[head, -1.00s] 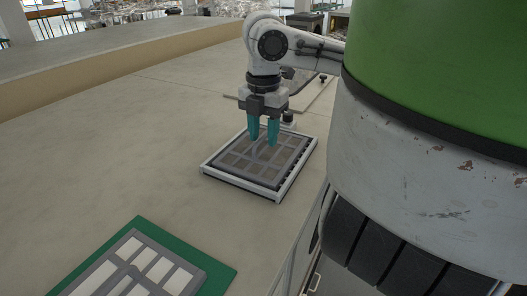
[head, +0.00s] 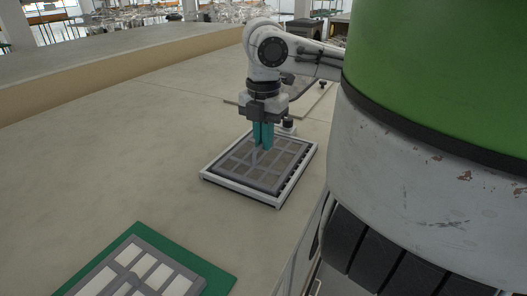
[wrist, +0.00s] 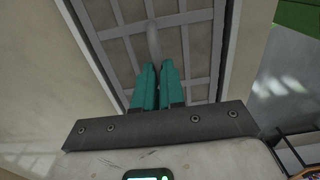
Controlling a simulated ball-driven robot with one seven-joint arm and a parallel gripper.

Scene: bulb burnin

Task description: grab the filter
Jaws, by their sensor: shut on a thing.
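A grey-framed filter (head: 280,170) with a grid of dull brown panels sits in a white frame (head: 238,190) on the bench. My gripper (head: 262,149) points down over the filter's middle, its teal fingers close together on the raised handle bar. In the wrist view the fingertips (wrist: 158,66) meet at that bar (wrist: 153,40), with the filter grid (wrist: 200,50) around them. The gripper is shut on the filter. The small part of the bar between the fingers is hidden. A second filter (head: 128,256) with whiter panels lies on a green mat (head: 222,279) at the front left.
The bench top (head: 130,150) between the two filters is clear. A pale plate with small dark knobs (head: 322,83) lies behind the white frame. A raised ledge (head: 120,85) runs along the back. The bench's front edge is close to the frame's right side.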

